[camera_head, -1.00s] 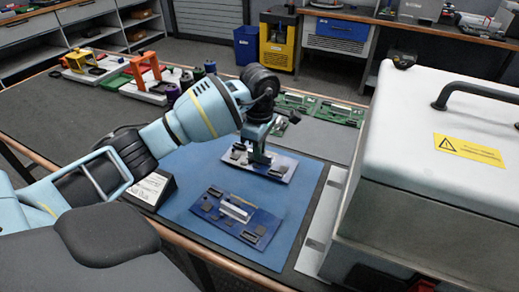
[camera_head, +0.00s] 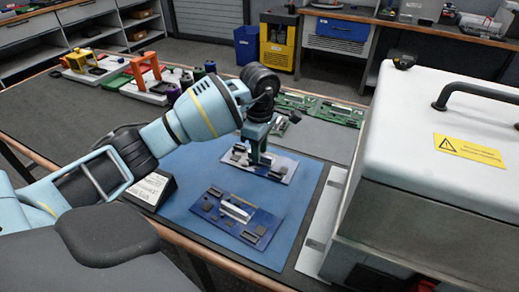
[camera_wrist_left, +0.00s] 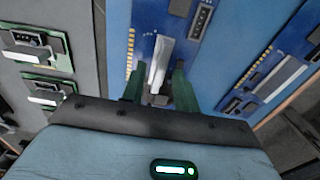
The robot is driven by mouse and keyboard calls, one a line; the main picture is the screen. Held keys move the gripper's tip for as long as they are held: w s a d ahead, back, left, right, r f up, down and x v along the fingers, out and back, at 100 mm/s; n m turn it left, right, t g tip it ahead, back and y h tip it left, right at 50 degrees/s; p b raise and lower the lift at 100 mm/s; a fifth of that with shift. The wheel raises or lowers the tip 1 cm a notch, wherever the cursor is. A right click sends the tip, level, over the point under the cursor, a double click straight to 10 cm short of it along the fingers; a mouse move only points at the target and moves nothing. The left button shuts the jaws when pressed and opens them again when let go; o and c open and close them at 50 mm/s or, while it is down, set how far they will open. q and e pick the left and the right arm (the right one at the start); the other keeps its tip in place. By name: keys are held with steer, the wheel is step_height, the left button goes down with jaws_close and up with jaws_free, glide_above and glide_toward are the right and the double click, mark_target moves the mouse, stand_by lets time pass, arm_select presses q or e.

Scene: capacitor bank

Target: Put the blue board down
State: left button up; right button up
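One blue board (camera_head: 279,168) lies flat, as far as I can see, on the far part of the blue mat (camera_head: 185,197). My left gripper (camera_head: 258,160) points down at it, its fingertips low over the board. In the left wrist view my left gripper (camera_wrist_left: 160,84) has its two green fingers apart on either side of the board's pale upright part (camera_wrist_left: 160,62), with a gap showing. The blue board (camera_wrist_left: 184,20) fills the area beyond the fingers. A second blue board (camera_head: 240,217) lies nearer on the mat. My right gripper is out of view.
A large white-lidded machine (camera_head: 440,130) stands close on the right. A dark angled stand with a label (camera_head: 150,190) is at the mat's left edge. Green boards (camera_head: 320,108) lie behind the mat. Orange-handled and yellow items (camera_head: 145,70) stand at the back left.

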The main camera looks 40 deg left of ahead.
arm_select(q)
step_height(320, 180, up, 12)
steer(key=p, duration=0.1)
steer(key=shift+f, duration=0.2)
stand_by(0.3)
